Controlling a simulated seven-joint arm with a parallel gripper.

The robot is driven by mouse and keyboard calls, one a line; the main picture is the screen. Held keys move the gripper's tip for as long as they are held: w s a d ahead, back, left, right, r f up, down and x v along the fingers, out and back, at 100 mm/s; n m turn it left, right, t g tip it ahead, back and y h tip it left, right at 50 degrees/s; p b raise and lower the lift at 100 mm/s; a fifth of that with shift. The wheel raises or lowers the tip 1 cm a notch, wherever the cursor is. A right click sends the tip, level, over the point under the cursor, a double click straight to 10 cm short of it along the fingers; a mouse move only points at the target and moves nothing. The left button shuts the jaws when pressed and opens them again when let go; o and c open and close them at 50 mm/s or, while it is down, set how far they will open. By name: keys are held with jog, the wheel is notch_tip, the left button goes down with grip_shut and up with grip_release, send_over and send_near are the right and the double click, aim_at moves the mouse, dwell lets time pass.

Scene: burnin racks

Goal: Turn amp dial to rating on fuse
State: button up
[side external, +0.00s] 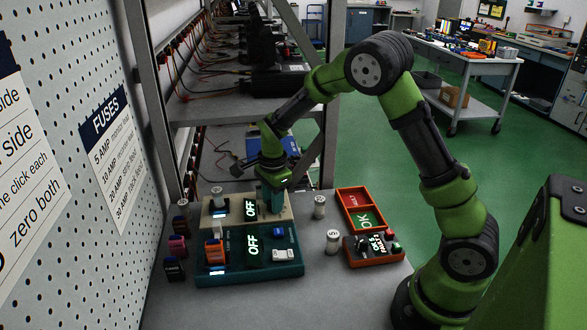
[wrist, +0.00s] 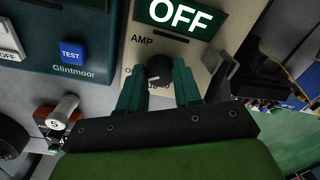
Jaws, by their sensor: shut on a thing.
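The amp dial (wrist: 158,68) is a small black knob with a white pointer mark, on a beige panel under the word AMP. Its scale numbers are mostly hidden by my fingers. My gripper (wrist: 159,80) is shut on the dial, one teal finger on each side. In the side view my gripper (side external: 271,200) reaches down onto the beige unit (side external: 286,217), and the dial is hidden. A display (wrist: 175,14) above the dial reads OFF. A pale cylindrical fuse (side external: 333,241) stands on the bench, its mark too small to read surely. Another pale fuse (side external: 319,206) stands behind it.
A teal unit (side external: 250,272) with its own OFF display sits in front. Several dark fuse-like blocks (side external: 178,246) line the left. A rack post (side external: 150,90) rises behind.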

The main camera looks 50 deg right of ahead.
jog(key=shift+n, duration=0.3)
jog(key=n, duration=1.1)
jog(key=shift+d+r+n+y, duration=0.1)
jog(key=shift+n+y, duration=0.2)
jog(key=n, duration=0.6)
jog(key=shift+w, duration=0.1)
jog(key=n, duration=0.5)
jog(key=shift+n+g, duration=0.3)
jog(key=shift+n, duration=0.1)
jog(key=o, duration=1)
jog(key=shift+o, duration=0.2)
notch_tip(320, 180, up, 17)
jog(key=d, duration=0.1)
